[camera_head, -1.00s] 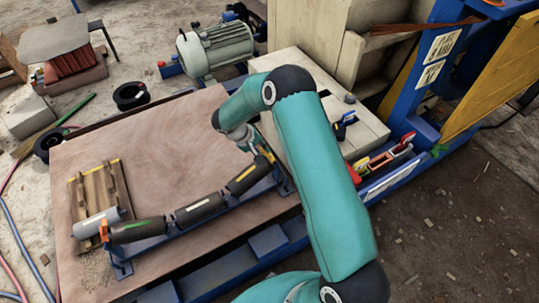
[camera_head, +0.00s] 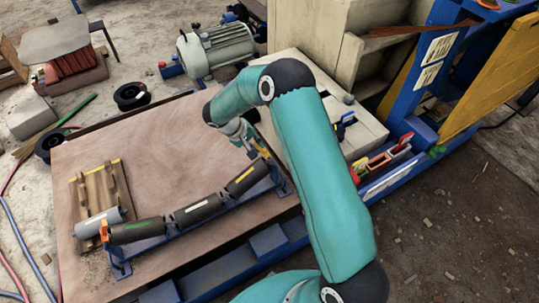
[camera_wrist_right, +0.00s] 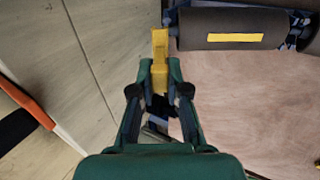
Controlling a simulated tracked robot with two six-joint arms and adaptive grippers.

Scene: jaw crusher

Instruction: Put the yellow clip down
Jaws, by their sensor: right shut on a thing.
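The yellow clip (camera_wrist_right: 159,62) is between the fingertips of my right gripper (camera_wrist_right: 159,75) in the right wrist view. It points up in the picture, just left of the end of the yellow-banded roller (camera_wrist_right: 235,28). I cannot tell whether it touches the roller or its frame. In the head view my right gripper (camera_head: 251,143) is low at the right end of the row of dark rollers, above the brown board (camera_head: 150,150). The clip is too small to make out clearly there. My left gripper is not in view.
An orange clip (camera_head: 104,231) sits at the row's left end, by a grey roller (camera_head: 98,221). A wooden rack (camera_head: 112,187) lies behind it. A blue tray (camera_head: 388,178) with coloured pieces is at the right. The board's middle is bare.

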